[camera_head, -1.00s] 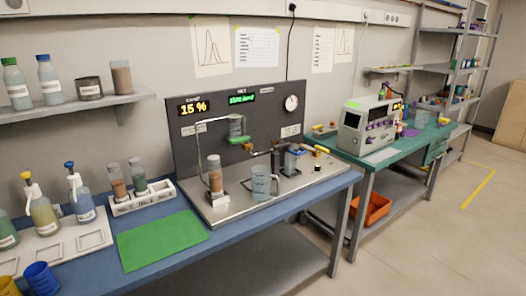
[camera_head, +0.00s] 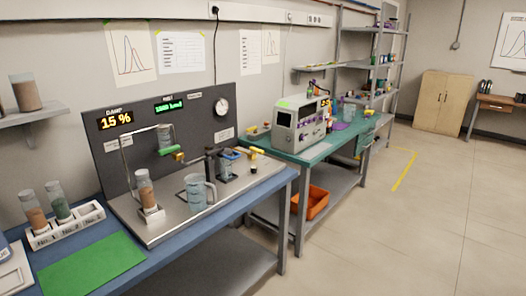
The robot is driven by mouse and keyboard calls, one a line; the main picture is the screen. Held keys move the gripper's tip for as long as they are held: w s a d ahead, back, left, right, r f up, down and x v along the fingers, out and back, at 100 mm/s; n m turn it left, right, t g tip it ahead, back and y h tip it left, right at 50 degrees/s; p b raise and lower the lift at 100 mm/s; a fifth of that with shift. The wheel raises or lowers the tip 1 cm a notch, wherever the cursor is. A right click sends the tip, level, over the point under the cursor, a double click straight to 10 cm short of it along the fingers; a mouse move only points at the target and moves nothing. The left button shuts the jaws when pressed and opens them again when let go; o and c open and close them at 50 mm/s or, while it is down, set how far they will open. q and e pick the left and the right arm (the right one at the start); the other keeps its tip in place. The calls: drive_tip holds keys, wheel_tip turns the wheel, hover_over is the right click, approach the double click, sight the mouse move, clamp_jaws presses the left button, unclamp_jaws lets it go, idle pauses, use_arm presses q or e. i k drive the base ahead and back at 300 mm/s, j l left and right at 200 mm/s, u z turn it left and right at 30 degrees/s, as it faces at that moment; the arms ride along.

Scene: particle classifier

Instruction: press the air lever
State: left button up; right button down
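The particle classifier is a steel-topped unit with a dark back panel (camera_head: 170,130) on the blue bench, left of centre. A lever with a yellow tip (camera_head: 257,151) sticks out at the right end of its top. A second yellow-ended handle (camera_head: 178,157) sits near the middle, below a small hanging cup (camera_head: 165,138) with a green part. The view does not show for certain which is the air lever. The panel carries a "15 %" display (camera_head: 116,120), a green display (camera_head: 169,106) and a round gauge (camera_head: 221,106). Neither gripper is in view.
A clear beaker (camera_head: 196,192) and a brown-filled bottle (camera_head: 145,190) stand on the steel top. A green mat (camera_head: 92,266) and a bottle rack (camera_head: 68,229) are at the left. A green bench (camera_head: 315,150) carries a grey instrument (camera_head: 298,130). The floor at right is clear.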

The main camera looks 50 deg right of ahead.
sight(252, 150)
drive_tip(key=k+l+u, duration=0.1)
drive_tip(key=l+u, duration=0.35)
drive_tip(key=l, duration=4.15)
